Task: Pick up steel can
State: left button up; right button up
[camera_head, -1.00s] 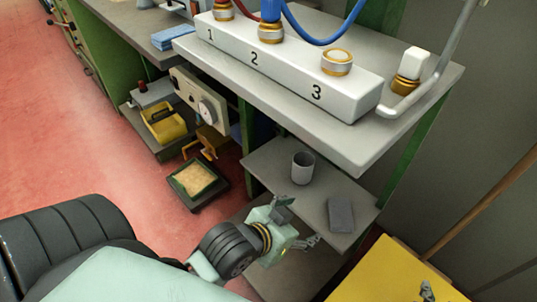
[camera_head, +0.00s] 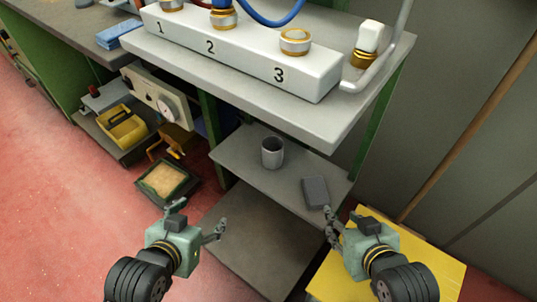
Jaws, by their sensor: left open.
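The steel can (camera_head: 272,153) is a grey, open-topped cylinder. It stands upright on the shelf (camera_head: 235,160) under the worktop, near the middle of the view. My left gripper (camera_head: 198,217) is open and empty, in front of the shelf, below and to the left of the can. My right gripper (camera_head: 345,217) is below and to the right of the can, close to the shelf's right front corner in the picture. Its fingers overlap in this view, and I cannot tell whether they are open. Neither gripper touches the can.
A dark grey block (camera_head: 315,192) lies right of the can. The worktop (camera_head: 330,115) with a numbered white block (camera_head: 245,60) overhangs the shelf. A lower shelf (camera_head: 255,240) is bare. A yellow surface (camera_head: 440,270) is at right, and a tray (camera_head: 165,182) lies on the floor.

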aim_at(273, 147)
jog(key=j+z, duration=0.45)
jog(key=k+j+z, duration=0.15)
jog(key=j+z, duration=0.25)
jog(key=k+j+z, duration=0.2)
jog(key=j+z, duration=0.25)
